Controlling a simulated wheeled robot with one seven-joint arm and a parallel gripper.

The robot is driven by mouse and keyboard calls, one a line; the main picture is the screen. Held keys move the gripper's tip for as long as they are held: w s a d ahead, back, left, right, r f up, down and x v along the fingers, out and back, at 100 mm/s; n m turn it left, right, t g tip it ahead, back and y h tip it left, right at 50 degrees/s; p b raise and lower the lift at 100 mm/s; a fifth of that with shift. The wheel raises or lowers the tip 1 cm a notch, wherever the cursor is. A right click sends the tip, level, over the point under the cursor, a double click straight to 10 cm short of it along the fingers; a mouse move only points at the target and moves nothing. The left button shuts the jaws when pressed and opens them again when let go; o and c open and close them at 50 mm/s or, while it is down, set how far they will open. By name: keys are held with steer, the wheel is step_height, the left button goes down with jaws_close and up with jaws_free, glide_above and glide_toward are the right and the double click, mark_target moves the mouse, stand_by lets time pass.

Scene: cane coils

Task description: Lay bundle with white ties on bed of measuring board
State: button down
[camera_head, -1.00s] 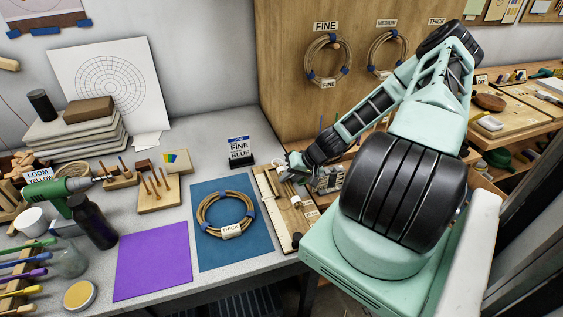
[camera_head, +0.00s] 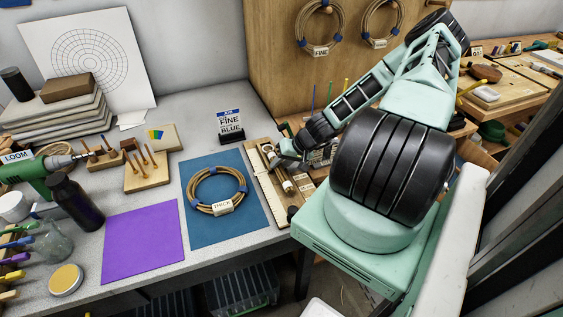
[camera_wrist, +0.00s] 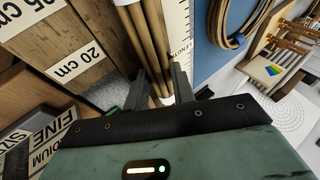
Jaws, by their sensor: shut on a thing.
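My gripper (camera_wrist: 160,88) is shut on a bundle of tan canes (camera_wrist: 151,40), which runs lengthwise up the wrist view between the two fingers. A white patch, likely a tie, shows low between the fingertips. The measuring board's ruled strip (camera_wrist: 178,18), marked LENGTH, runs right beside the bundle. In the head view the pale measuring board (camera_head: 265,190) lies right of the blue mat, and my gripper (camera_head: 275,158) is over its far part. The bundle is partly hidden there; I cannot tell whether it touches the bed.
A cane coil tagged THICK (camera_head: 216,207) lies on the blue mat (camera_head: 202,234). A FINE/BLUE sign (camera_head: 230,126) stands behind the mat. Length-marked wooden compartments (camera_wrist: 85,55) are left of the bundle in the wrist view. The purple sheet (camera_head: 143,242) is bare.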

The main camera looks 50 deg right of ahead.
steer(key=shift+s+d+f, duration=0.15)
steer(key=shift+s+f, duration=0.05)
steer(key=shift+f, duration=0.35)
steer(key=c, duration=1.2)
jaws_free()
steer(key=shift+c, duration=0.2)
steer(key=shift+d, duration=0.15)
steer(key=shift+o, duration=0.3)
steer(key=shift+s+d+r, duration=0.1)
steer(key=shift+r, duration=0.1)
steer(key=shift+o, duration=0.5)
steer(key=a+b+v, duration=0.1)
steer(key=b+v, duration=0.2)
steer(key=v, duration=1.4)
steer(key=shift+w+r, duration=0.2)
steer(key=shift+r, duration=0.1)
